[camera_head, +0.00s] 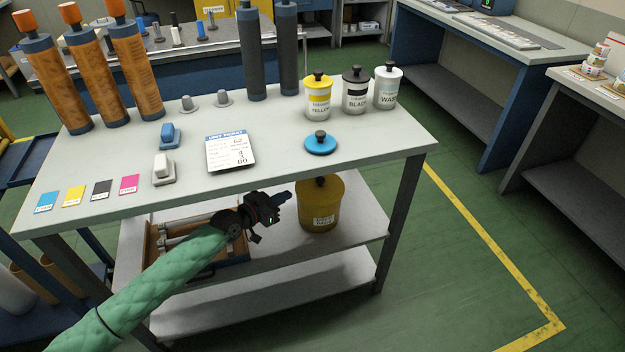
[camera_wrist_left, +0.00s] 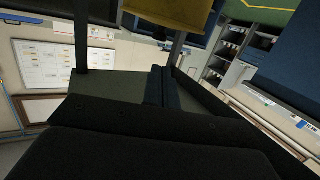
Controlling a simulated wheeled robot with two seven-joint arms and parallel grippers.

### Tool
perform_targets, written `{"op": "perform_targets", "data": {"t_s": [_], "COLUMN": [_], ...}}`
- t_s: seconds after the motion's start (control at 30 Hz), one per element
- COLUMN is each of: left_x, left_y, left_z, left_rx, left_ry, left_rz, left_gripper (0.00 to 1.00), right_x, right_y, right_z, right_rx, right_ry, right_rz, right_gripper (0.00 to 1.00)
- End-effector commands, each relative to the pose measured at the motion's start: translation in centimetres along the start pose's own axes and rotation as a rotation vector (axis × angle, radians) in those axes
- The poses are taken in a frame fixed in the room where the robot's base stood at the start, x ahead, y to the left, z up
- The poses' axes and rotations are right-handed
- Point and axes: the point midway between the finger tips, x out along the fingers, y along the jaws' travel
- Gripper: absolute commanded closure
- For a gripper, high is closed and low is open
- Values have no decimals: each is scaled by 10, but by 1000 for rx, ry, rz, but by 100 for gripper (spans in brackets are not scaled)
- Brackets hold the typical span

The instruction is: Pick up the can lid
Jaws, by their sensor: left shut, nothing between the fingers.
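A blue can lid (camera_head: 321,143) with a dark knob lies flat on the grey tabletop, near its front right part. Three lidded cans stand behind it: a yellow one (camera_head: 318,97), a black one (camera_head: 355,91) and a wash can (camera_head: 387,87). My left gripper (camera_head: 287,198) is in front of the table's front edge, below and to the left of the blue lid and apart from it. Its fingers are shut and empty. In the left wrist view the shut fingers (camera_wrist_left: 162,88) show with nothing between them. My right gripper is not in view.
The table (camera_head: 270,140) also holds a ticket card (camera_head: 231,151), colour swatches, small blocks and tall rolls. A yellow bin (camera_head: 321,204) stands on the shelf below, close to my left gripper. An open wooden tray (camera_head: 190,240) is beside it. The tabletop around the lid is clear.

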Motion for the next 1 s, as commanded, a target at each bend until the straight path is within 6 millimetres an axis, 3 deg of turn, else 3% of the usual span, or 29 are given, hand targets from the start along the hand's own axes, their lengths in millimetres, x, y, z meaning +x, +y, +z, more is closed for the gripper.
{"op": "perform_targets", "data": {"t_s": [0.27,0.93,1.0], "left_x": [11,116,121], "left_y": [0,1,1], "left_z": [-3,-20,-15], "left_rx": [47,45,44], "left_ry": [4,4,0], "left_rz": [-1,0,-1], "left_gripper": [100,100,100], "right_x": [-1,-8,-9], "right_y": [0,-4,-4], "right_z": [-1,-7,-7], "right_rx": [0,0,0], "right_ry": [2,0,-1], "right_rz": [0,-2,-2], "right_gripper": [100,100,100]}}
